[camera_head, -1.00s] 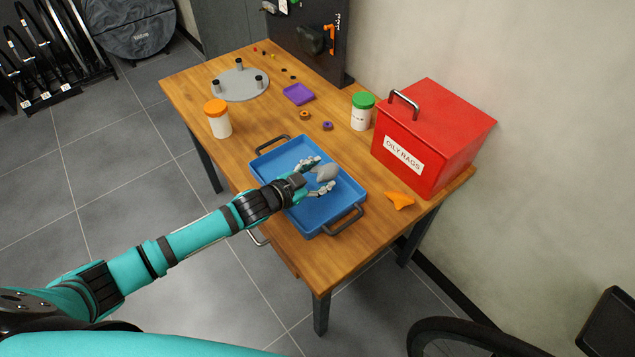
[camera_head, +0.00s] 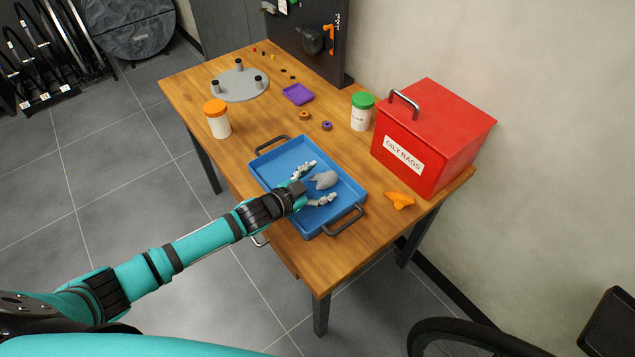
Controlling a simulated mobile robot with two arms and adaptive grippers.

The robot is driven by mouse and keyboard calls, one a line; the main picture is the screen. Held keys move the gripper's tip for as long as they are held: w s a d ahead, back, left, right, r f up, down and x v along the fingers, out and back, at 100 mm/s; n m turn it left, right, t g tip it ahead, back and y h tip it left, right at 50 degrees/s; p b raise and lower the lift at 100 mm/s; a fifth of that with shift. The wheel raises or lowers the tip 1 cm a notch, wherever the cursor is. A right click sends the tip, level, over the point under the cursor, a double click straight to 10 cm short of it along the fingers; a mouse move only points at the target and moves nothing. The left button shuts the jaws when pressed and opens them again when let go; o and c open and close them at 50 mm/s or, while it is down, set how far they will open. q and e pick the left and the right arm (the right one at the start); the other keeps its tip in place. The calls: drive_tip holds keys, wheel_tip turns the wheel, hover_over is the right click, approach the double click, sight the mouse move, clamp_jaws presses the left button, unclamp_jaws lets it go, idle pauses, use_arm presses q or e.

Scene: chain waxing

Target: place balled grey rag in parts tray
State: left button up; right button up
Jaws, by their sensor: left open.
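The balled grey rag (camera_head: 324,180) lies in the blue parts tray (camera_head: 270,158), on the right half of its floor. My left gripper (camera_head: 315,184) is over the tray with its fingers spread open on either side of the rag. A small gap shows between the fingers and the rag. The tray has dark handles at its two ends and sits on the wooden table. My right gripper is not in view.
A red OILY RAGS bin (camera_head: 432,135) stands right of the tray, with an orange rag (camera_head: 399,200) in front of it. A green-lidded jar (camera_head: 362,111) and an orange-lidded jar (camera_head: 217,119) stand behind. A purple dish (camera_head: 298,94) and a grey disc (camera_head: 240,85) are farther back.

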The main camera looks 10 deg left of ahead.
use_arm(q)
drive_tip(key=v, duration=1.2)
drive_tip(key=shift+r+p, duration=0.1)
drive_tip(key=shift+p, duration=0.25)
